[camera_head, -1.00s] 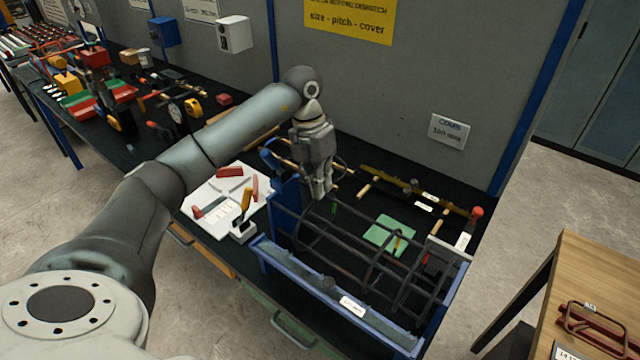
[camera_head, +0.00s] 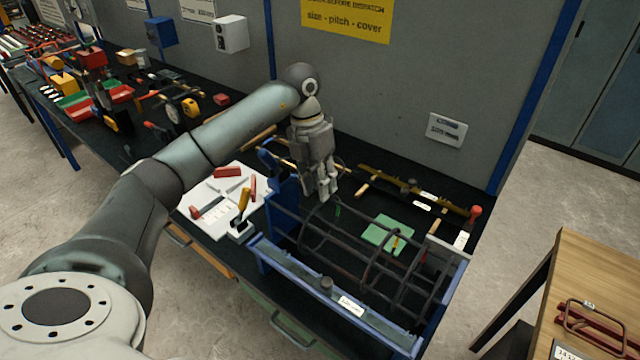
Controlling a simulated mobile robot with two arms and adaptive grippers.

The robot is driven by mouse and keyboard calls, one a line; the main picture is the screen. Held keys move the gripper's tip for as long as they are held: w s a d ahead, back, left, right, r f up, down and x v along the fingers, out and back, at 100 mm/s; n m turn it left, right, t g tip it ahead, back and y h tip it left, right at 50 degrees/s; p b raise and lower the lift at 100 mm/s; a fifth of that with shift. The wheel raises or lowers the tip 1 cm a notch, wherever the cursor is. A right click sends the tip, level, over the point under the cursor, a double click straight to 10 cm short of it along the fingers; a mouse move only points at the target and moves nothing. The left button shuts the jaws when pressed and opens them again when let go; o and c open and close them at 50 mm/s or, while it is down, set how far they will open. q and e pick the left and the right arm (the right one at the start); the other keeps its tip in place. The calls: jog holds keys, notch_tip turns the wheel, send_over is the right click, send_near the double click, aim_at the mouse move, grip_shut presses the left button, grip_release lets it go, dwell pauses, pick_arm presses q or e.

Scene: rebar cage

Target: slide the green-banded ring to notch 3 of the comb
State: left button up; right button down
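The rebar cage (camera_head: 345,268) lies in a blue stand on the black bench, its long bars running toward the lower right. A ring with a small green mark (camera_head: 337,211) sits around the bars near the cage's left end. My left gripper (camera_head: 327,198) points down just above that ring, its fingertips close to the green mark. Whether the fingers are shut on the ring is too small to tell. A yellow-brown strip (camera_head: 455,208) with white labels lies behind the cage; I cannot tell whether it is the comb or read notch numbers. My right gripper is not in view.
A blue rail (camera_head: 310,292) runs along the cage's front, and an end plate (camera_head: 447,250) stands at its right. A green pad (camera_head: 386,234) lies behind the bars. A white board (camera_head: 213,200) with tools is at left. The wall rises close behind.

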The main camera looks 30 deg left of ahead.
pick_arm(q)
notch_tip(320, 180, up, 11)
jog(key=a, duration=0.2)
jog(key=shift+w+r, duration=0.15)
jog(key=shift+a, duration=0.1)
jog(key=shift+c, duration=0.2)
jog(key=shift+n, duration=0.3)
jog(key=c, duration=0.5)
jog(key=n, duration=0.1)
jog(key=d+n+b, duration=0.1)
jog(key=shift+d+f+n, duration=0.2)
jog(key=shift+f+n, duration=0.1)
grip_shut()
jog(key=s+d+f+n+h+b, duration=0.1)
jog(key=s+d+n+b, duration=0.15)
jog(key=n, duration=0.45)
jog(key=s+d+f+n+b, duration=0.15)
jog(key=d+n, duration=0.25)
jog(key=n, duration=0.4)
notch_tip(320, 180, down, 9)
jog(key=a+p, duration=0.1)
jog(key=p, duration=0.2)
jog(key=shift+w+p, duration=0.4)
jog(key=shift+w, duration=0.05)
